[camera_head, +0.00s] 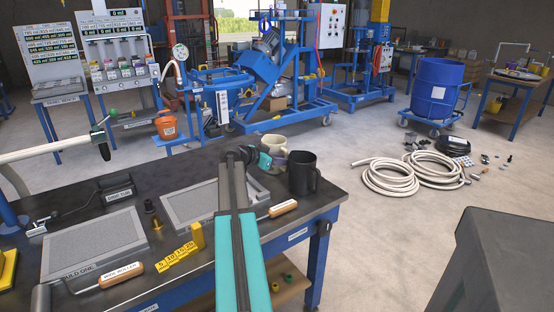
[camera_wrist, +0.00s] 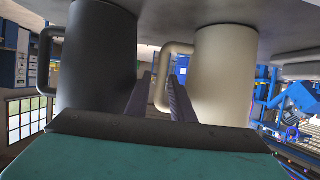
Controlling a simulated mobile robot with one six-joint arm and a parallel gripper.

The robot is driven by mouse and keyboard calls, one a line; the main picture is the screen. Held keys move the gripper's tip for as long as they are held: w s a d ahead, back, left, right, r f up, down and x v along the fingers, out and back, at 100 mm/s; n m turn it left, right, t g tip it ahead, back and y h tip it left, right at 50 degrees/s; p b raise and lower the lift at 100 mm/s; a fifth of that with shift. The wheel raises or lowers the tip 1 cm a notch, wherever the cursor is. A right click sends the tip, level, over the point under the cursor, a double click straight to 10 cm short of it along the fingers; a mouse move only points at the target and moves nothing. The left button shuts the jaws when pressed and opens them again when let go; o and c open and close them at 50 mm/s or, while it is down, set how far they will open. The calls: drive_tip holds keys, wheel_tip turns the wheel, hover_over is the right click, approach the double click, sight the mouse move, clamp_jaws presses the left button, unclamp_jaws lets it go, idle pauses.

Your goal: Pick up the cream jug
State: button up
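The cream jug (camera_head: 273,144) stands on the dark bench top near its back edge, partly hidden by my wrist in the head view. In the wrist view the cream jug (camera_wrist: 225,75) fills the right side, its handle (camera_wrist: 162,85) toward the middle. A black jug (camera_head: 303,174) stands close beside it; it also shows at the left of the wrist view (camera_wrist: 95,60). My gripper (camera_wrist: 160,77) is open, its two dark fingers pointing at the gap between the jugs. The cream handle appears between the fingers; I cannot tell whether they touch it.
The bench (camera_head: 325,188) also holds two grey trays, a wire roller (camera_head: 122,274), yellow numbered blocks (camera_head: 180,250) and a wooden-handled tool (camera_head: 283,208). Coiled hoses (camera_head: 410,175) lie on the floor at right. A blue machine (camera_head: 265,70) stands behind the bench.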

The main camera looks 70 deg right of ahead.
drive_tip(key=shift+p+x, duration=0.35)
drive_tip(key=shift+x, duration=2.3)
clamp_jaws()
